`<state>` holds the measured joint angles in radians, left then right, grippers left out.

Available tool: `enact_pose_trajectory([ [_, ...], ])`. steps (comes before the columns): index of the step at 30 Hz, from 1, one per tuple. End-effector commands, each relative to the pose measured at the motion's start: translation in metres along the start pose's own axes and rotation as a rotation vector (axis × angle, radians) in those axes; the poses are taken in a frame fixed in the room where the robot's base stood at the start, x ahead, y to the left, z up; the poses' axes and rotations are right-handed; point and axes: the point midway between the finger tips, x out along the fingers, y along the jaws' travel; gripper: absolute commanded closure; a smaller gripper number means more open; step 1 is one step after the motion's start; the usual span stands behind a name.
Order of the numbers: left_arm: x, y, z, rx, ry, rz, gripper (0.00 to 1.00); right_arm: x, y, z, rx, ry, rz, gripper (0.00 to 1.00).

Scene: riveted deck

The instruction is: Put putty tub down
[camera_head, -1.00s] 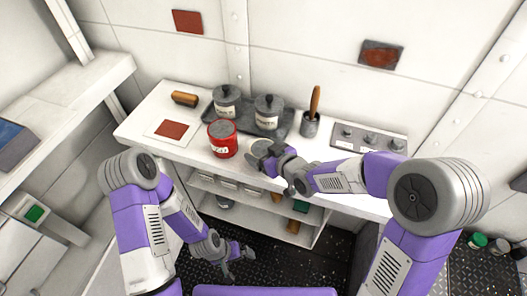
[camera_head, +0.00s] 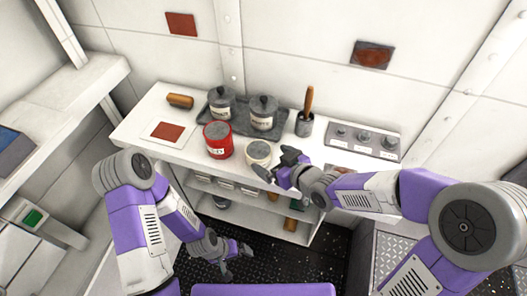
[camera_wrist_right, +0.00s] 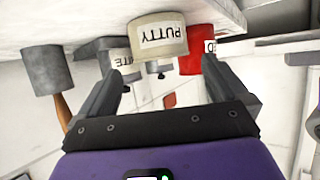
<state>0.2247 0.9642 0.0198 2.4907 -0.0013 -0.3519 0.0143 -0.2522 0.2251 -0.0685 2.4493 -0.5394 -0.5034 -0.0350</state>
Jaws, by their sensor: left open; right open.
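The putty tub (camera_head: 257,152), a cream tub with a grey lid, stands upright on the white counter (camera_head: 160,106), just right of the red can. In the right wrist view, which is upside down, the putty tub (camera_wrist_right: 157,36) shows its PUTTY label just beyond the fingertips. My right gripper (camera_head: 277,164) is open and empty beside the tub, to its right, with a small gap; it also shows in the wrist view (camera_wrist_right: 163,78). My left gripper (camera_head: 238,262) is open and empty, low over the dark floor.
The red can (camera_head: 218,140) stands close left of the tub. Behind are two grey lidded pots (camera_head: 220,104) (camera_head: 263,114) on a dark tray. A brush cup (camera_head: 304,124) and a knob panel (camera_head: 362,141) stand to the right. A red-centred card (camera_head: 170,132) lies at left.

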Motion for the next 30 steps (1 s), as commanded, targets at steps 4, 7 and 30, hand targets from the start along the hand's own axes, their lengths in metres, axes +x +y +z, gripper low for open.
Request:
enact_pose_trajectory([
  [4,-0.008,0.003,0.0,0.0,0.0,0.0,0.0,-0.027,0.001,-0.002,0.002,0.0,0.003,0.0],
  [7,-0.01,0.004,0.001,0.0,0.0,0.0,0.0,-0.038,0.001,-0.001,0.002,0.0,0.002,0.0],
  [30,-0.011,0.004,0.001,0.0,0.0,0.0,0.0,-0.046,0.0,0.0,0.001,-0.001,0.0,0.0],
])
